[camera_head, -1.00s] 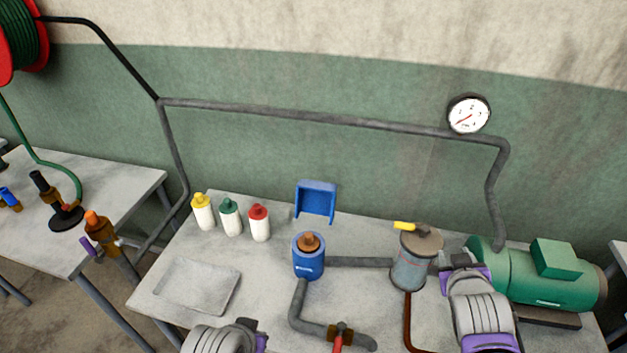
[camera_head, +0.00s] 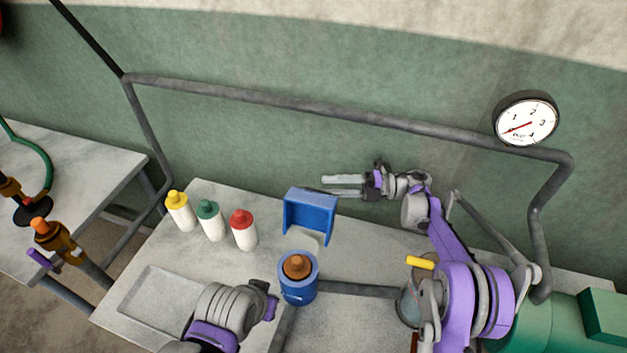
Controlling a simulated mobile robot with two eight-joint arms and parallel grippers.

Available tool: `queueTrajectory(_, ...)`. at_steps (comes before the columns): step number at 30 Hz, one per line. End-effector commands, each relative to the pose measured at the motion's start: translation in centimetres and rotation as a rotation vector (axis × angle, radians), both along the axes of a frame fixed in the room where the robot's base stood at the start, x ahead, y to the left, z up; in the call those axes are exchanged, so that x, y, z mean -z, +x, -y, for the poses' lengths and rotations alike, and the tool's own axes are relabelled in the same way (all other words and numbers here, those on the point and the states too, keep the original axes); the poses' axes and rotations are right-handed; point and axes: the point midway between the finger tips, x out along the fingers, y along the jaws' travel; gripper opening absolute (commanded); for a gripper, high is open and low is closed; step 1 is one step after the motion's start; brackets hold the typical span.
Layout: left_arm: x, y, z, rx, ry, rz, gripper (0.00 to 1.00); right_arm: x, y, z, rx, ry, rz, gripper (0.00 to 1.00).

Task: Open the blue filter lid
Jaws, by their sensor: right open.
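The blue filter (camera_head: 298,291) is a small cylinder on the table with a brown-orange piece (camera_head: 298,265) in its top. Behind it stands an upright blue box-like cover (camera_head: 312,212), open toward me; I cannot tell whether it is joined to the filter. My right gripper (camera_head: 345,185) is open and empty, above and right of the cover, with its two pale fingers pointing left. My left arm's wrist (camera_head: 235,308) is at the lower middle, left of the filter; its fingers cannot be made out.
Bottles with yellow (camera_head: 178,210), green (camera_head: 210,219) and red (camera_head: 243,230) caps stand left of the cover. A shallow tray (camera_head: 150,301) lies front left. A yellow handle (camera_head: 420,262) and green motor (camera_head: 560,325) are at right.

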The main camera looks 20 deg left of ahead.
Motion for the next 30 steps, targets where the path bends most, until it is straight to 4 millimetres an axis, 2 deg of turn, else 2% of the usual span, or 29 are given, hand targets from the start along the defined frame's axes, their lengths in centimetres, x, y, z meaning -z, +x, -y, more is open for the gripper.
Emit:
queueTrajectory(5,0.1,-0.1,0.0,0.0,0.0,0.0,0.0,0.3,-1.3,0.6,-0.072,-0.005,-0.026,0.47)
queueTrajectory(18,-0.8,0.2,0.0,0.0,0.0,0.004,0.0,0.0,-3.5,-5.1,-0.076,-0.003,-0.029,0.47)
queueTrajectory(23,-0.9,0.2,0.0,0.0,0.0,0.005,0.0,0.0,-3.8,-6.0,-0.073,-0.003,-0.029,0.47)
queueTrajectory(30,-0.9,0.2,0.0,0.0,0.0,0.004,0.0,0.0,-3.8,-6.1,-0.072,-0.003,-0.029,0.47)
